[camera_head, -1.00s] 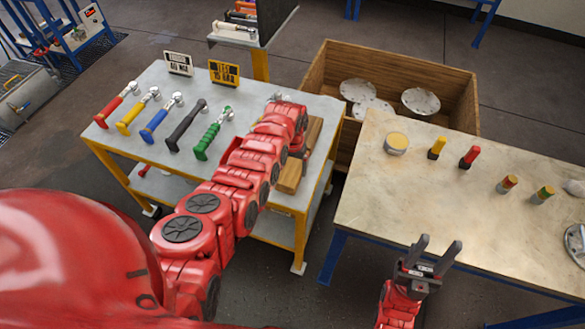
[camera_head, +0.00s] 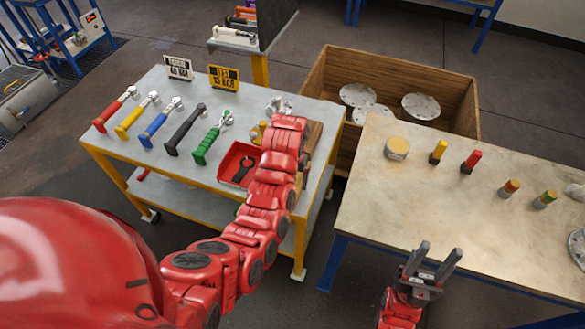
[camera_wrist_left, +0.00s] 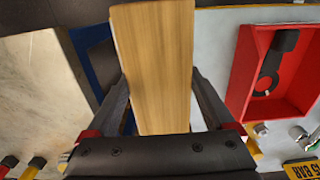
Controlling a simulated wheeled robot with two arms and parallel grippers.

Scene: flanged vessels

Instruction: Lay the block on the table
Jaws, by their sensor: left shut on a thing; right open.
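The block is a pale wooden bar; in the left wrist view the block (camera_wrist_left: 155,60) runs lengthwise between the fingers of my left gripper (camera_wrist_left: 160,85), which is shut on it. In the head view a part of the block (camera_head: 314,133) shows at the right edge of the grey-topped table (camera_head: 140,130), and my left arm hides the rest of it and the gripper. I cannot tell whether the block touches the tabletop. My right gripper (camera_head: 438,254) is open and empty, in front of the beige table.
A red tray (camera_head: 227,162) with a black tool lies beside my left arm. Several colour-handled tools, such as the green one (camera_head: 205,147), lie in a row to its left. A wooden crate (camera_head: 330,75) with flanged discs stands behind. The beige table (camera_head: 400,200) is at right.

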